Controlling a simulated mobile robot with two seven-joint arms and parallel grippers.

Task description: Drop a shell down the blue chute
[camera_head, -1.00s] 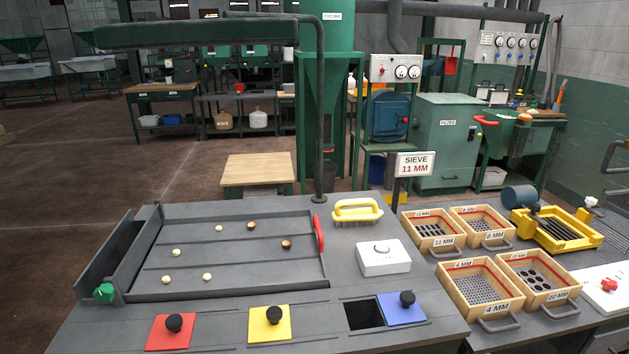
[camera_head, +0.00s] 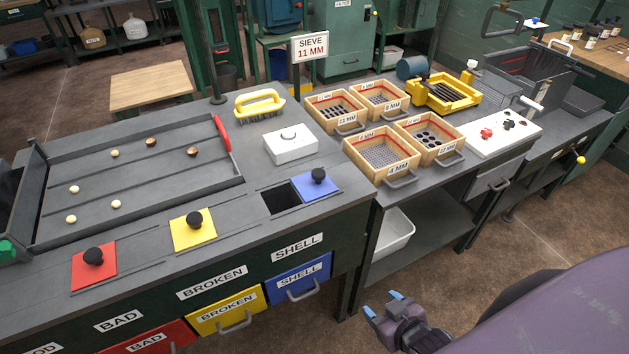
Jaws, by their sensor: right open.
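Two brown round pieces, which look like shells, lie in the grey sorting tray (camera_head: 60,240): one at the back (camera_head: 151,142) and one to its right (camera_head: 193,151). Several pale round pieces (camera_head: 116,204) lie in the same tray. The blue chute has a dark open hole (camera_head: 280,200), with its blue lid (camera_head: 322,187) slid to the right of it. Below it is a blue drawer (camera_head: 300,279) labelled SHELL. My right gripper (camera_head: 383,303) is open and empty, low in front of the bench and apart from the tray and chute. My left gripper is out of view.
Yellow (camera_head: 186,237) and red (camera_head: 82,273) lids with black knobs cover the other chutes. A yellow brush (camera_head: 260,103) and white box (camera_head: 290,149) stand behind the blue chute. Wooden sieves (camera_head: 376,183) are to the right. Open floor lies in front.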

